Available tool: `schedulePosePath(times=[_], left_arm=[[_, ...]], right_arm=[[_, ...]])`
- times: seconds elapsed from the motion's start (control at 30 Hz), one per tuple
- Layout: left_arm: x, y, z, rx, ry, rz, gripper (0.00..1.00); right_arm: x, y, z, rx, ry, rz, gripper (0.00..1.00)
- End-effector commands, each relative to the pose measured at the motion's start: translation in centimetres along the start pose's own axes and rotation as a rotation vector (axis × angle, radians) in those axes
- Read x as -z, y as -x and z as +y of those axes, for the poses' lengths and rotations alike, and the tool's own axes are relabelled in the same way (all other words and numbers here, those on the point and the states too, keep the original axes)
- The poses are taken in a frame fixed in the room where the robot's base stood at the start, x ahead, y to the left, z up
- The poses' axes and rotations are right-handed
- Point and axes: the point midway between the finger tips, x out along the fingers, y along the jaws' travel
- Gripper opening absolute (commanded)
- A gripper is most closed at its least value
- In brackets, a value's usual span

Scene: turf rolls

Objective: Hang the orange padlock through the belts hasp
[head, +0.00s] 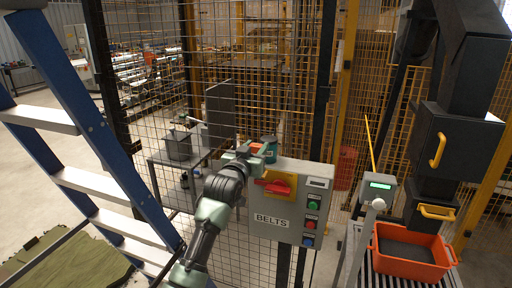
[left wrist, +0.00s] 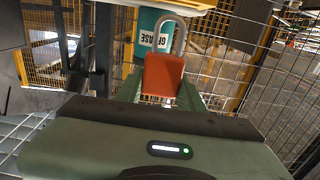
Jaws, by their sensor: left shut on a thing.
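The orange padlock (left wrist: 163,74) is in my left gripper (left wrist: 160,92), between its green fingers, with its grey shackle (left wrist: 184,35) pointing up in the left wrist view. In the head view a small orange patch of the padlock (head: 255,148) shows at my left gripper (head: 250,153), by the upper left corner of the grey BELTS box (head: 262,232). The box carries a red handle (head: 273,186) on a yellow plate (head: 287,178). I cannot clearly make out the hasp, or whether the padlock touches the box. My right gripper is not in view.
Mesh fence (head: 150,90) surrounds the box. A blue ladder (head: 75,95) is at left, an orange bin (head: 405,265) at lower right.

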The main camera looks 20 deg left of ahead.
Motion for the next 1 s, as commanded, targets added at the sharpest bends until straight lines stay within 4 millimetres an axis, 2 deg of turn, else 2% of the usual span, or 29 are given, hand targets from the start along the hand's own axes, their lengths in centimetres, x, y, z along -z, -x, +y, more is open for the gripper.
schedulePosePath(times=[1.0], left_arm=[[0.07, 0.05, 0.01, 0.000, 0.000, 0.001, 0.00]], right_arm=[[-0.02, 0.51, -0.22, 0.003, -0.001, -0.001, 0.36]])
